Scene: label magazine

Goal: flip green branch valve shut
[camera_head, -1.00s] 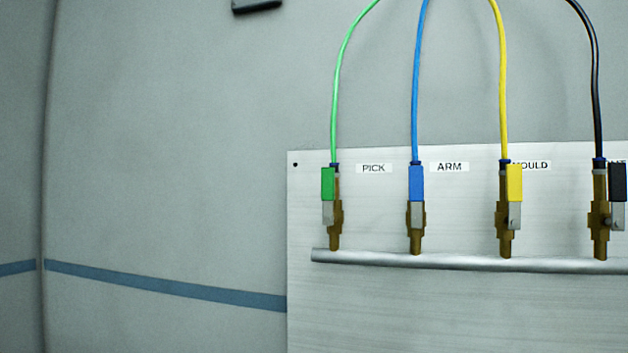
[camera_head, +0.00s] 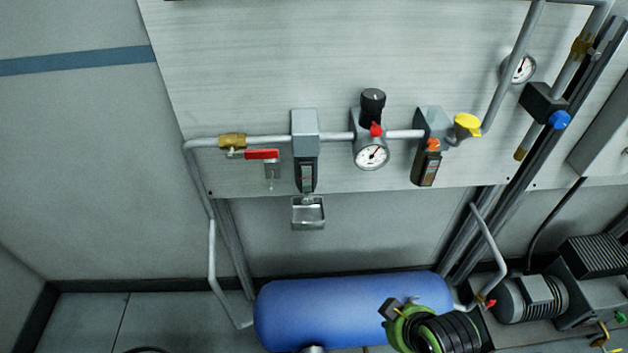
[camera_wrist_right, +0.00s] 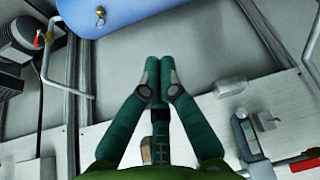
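My left gripper is not in view.
The panel (camera_head: 240,60) carries a pipe line with a red-handled valve (camera_head: 262,154), a gauge (camera_head: 371,156) and a yellow knob (camera_head: 466,125). Below are a blue tank (camera_head: 330,310) and, at the right, a motor (camera_head: 530,298). A small metal cup (camera_head: 308,212) hangs below the panel.

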